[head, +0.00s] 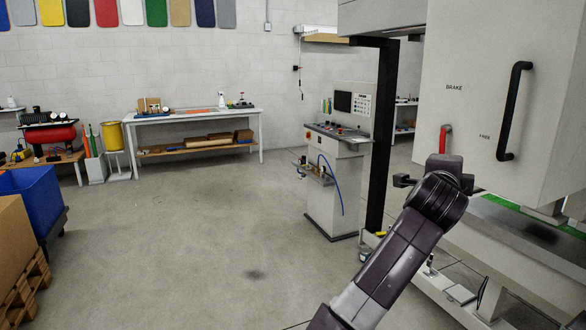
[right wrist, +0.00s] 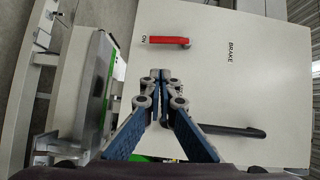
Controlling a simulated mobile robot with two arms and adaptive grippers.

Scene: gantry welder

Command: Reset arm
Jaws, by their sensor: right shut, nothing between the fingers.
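A red brake handle (head: 445,136) sits on the pale machine panel under the word BRAKE, and hangs down. In the right wrist view, which is turned sideways, the red handle (right wrist: 168,41) points toward the label ON. My right gripper (right wrist: 160,76) is shut and empty, with its fingertips in front of the panel and apart from the handle in the picture. In the head view my right wrist covers the area just below the handle, and the fingertips cannot be made out there. My left gripper is not in view.
A black grab bar (head: 514,110) stands out from the panel, right of the handle. A machine bed with a green strip (head: 497,207) lies below. A control console (head: 338,165) stands left of the machine. The floor (head: 200,240) in the middle is clear.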

